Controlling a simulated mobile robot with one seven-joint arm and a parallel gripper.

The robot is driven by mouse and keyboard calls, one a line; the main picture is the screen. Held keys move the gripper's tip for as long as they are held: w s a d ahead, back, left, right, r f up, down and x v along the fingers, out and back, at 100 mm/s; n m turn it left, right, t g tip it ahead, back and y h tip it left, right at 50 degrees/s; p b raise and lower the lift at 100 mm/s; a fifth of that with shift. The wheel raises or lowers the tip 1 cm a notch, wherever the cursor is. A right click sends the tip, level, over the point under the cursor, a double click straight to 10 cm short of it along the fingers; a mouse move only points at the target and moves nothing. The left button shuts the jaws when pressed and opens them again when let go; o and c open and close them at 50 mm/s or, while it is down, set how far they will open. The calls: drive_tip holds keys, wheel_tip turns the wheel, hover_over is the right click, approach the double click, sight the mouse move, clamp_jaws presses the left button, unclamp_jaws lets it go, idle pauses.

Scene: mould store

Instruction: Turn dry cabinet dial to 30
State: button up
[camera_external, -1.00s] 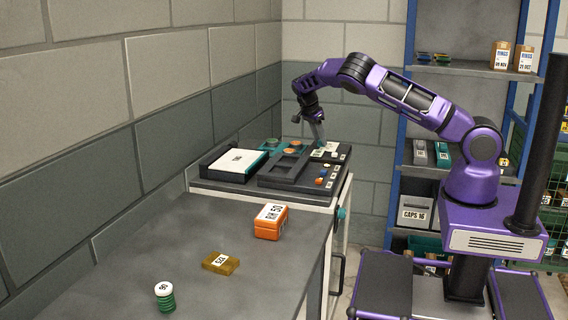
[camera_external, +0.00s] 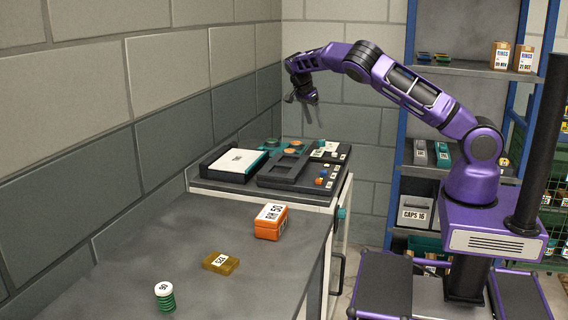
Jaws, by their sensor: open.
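A white-framed cabinet (camera_external: 326,262) stands under the far right end of the worktop, with a dark door handle (camera_external: 338,268). A small teal knob (camera_external: 342,213) sits near the top of its front and may be the dial; its scale and setting are too small to read. My gripper (camera_external: 304,108) is open and empty. It hangs in the air above the back of the worktop, well above the cabinet and clear of the knob.
A dark tray (camera_external: 284,172) with small coloured parts and a black-and-white box (camera_external: 234,163) lie at the back. An orange box (camera_external: 270,222), a yellow block (camera_external: 221,263) and a green coil (camera_external: 165,298) stand nearer. Blue-framed shelves (camera_external: 402,150) rise at right.

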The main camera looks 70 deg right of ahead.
drive_tip(key=v, duration=0.9)
drive_tip(key=shift+r, duration=0.1)
